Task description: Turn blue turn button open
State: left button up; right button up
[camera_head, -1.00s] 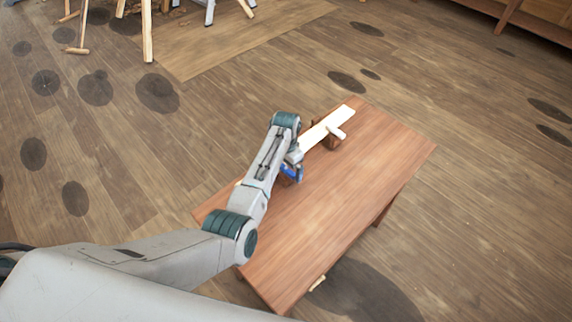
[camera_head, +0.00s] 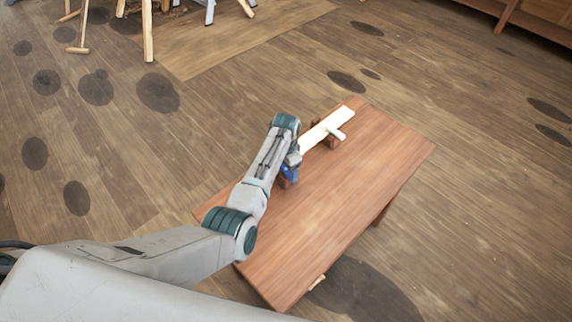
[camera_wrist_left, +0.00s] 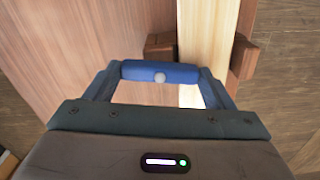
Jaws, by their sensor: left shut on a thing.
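The blue turn button (camera_wrist_left: 160,72) is a short rounded bar with a pale pin at its middle. In the left wrist view it lies left to right, its right part over the edge of a pale plank (camera_wrist_left: 205,35). My left gripper (camera_wrist_left: 160,76) is shut on it, one finger at each end. In the head view the blue button (camera_head: 289,172) is partly hidden by my left gripper (camera_head: 291,168). The pale plank (camera_head: 318,133) runs away along the table's left side. A whitish turn button (camera_head: 338,132) sits at its far part. My right gripper is out of view.
A reddish wooden table (camera_head: 340,200) carries the plank, and its right and near parts are clear. A brown block (camera_wrist_left: 243,58) stands beside the plank. Trestle legs (camera_head: 148,30) stand far off at the upper left.

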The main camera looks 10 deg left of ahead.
pick_arm(q)
jog(key=m+p, duration=0.2)
jog(key=m, duration=0.2)
jog(key=shift+r, duration=0.2)
jog(key=m+p, duration=0.1)
jog(key=m, duration=0.3)
jog(key=shift+p, duration=0.35)
jog(key=m, duration=0.4)
jog(key=shift+w+f+m, duration=0.1)
jog(key=shift+m, duration=2)
jog(key=o, duration=1)
